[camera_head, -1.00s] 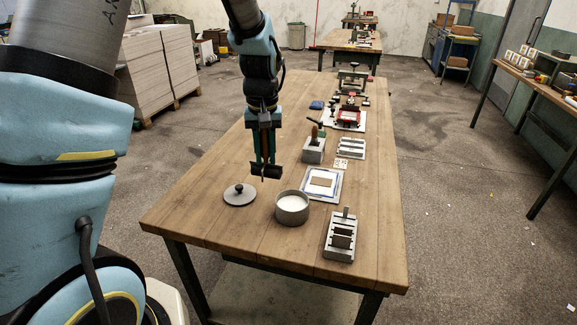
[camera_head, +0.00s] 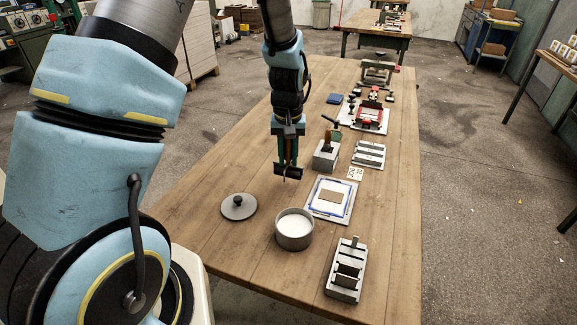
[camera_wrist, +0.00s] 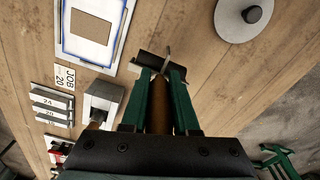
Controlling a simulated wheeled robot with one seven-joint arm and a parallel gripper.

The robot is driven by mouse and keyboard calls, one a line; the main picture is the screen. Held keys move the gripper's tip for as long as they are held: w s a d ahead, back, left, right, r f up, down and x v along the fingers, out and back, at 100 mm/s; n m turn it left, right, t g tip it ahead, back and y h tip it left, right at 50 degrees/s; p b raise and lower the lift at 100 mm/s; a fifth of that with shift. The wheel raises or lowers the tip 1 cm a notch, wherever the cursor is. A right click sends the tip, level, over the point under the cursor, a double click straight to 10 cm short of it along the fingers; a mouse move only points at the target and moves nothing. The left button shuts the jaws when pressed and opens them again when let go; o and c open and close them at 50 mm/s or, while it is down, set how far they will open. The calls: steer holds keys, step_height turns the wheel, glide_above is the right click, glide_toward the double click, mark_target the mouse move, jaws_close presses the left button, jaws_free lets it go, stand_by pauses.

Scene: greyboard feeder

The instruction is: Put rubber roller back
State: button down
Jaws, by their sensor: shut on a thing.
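My gripper (camera_head: 287,163) is shut on the brown handle of the rubber roller (camera_head: 288,173), a dark cylinder at the handle's lower end. In the wrist view, the brown handle lies between my gripper's green fingers (camera_wrist: 160,80). The dark roller (camera_wrist: 150,62) crosses just past the fingertips, beside a thin metal frame. The roller hangs above the bare wood, behind the round pot and between the lid and the framed plate. A grey stand (camera_head: 331,282) with slots and dark pieces sits at the table's near right; its seats are too small to make out.
A grey lid (camera_head: 237,211) lies at left, beside a pot (camera_head: 294,239) of white stuff. The plate (camera_head: 347,187) has a blue-edged sheet and brown card. A grey block (camera_head: 321,162) holds upright tools. A slotted rack (camera_head: 368,160) and red device (camera_head: 369,114) stand behind. Left-hand wood is clear.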

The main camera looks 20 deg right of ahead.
mark_target(288, 166)
steer(key=shift+f+p, duration=0.55)
steer(key=shift+f, duration=1.4)
steer(key=shift+f, duration=0.15)
steer(key=c, duration=0.7)
jaws_free()
step_height(288, 166, up, 12)
steer(key=b, duration=0.4)
steer(key=s+a+n, duration=0.1)
steer(key=s+a, duration=0.1)
steer(key=a, duration=0.7)
steer(key=s+a+r+n, duration=0.1)
steer(key=s+a, duration=0.1)
steer(key=a, duration=0.7)
steer(key=s+a+r+n+t, duration=0.1)
steer(key=s+a, duration=0.1)
steer(key=a, duration=0.8)
steer(key=shift+s, duration=0.2)
